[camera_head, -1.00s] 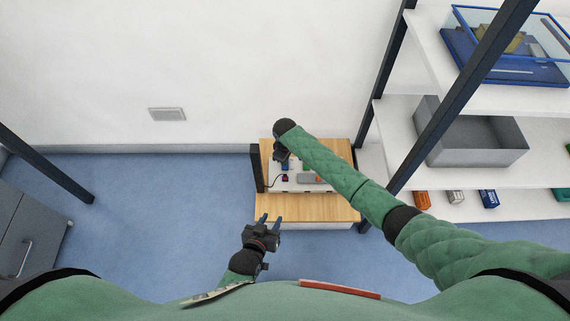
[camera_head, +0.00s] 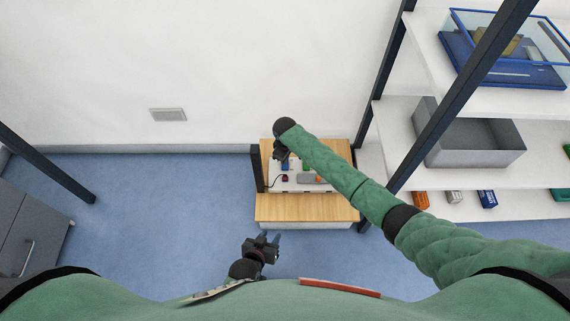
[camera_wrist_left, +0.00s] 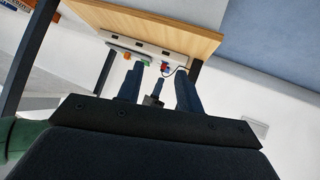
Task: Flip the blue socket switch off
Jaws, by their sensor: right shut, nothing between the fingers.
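The blue socket (camera_head: 285,165) is a small blue patch on a white socket panel (camera_head: 290,187) on the wooden stand, and its switch is too small to make out. My right gripper (camera_head: 282,160) is over the stand, right beside or above the blue socket. It is shut and empty, and I cannot tell whether it touches the switch. My left gripper (camera_head: 268,238) is lower, in front of the stand and clear of it. In the left wrist view (camera_wrist_left: 158,92) its two fingers are apart with nothing between them.
The wooden stand (camera_head: 300,208) has a dark post at its left. A dark red plug (camera_head: 285,178) with a cord and a green socket sit near the blue one. A shelf rack (camera_head: 440,190) with bins stands right. Blue floor is free at left.

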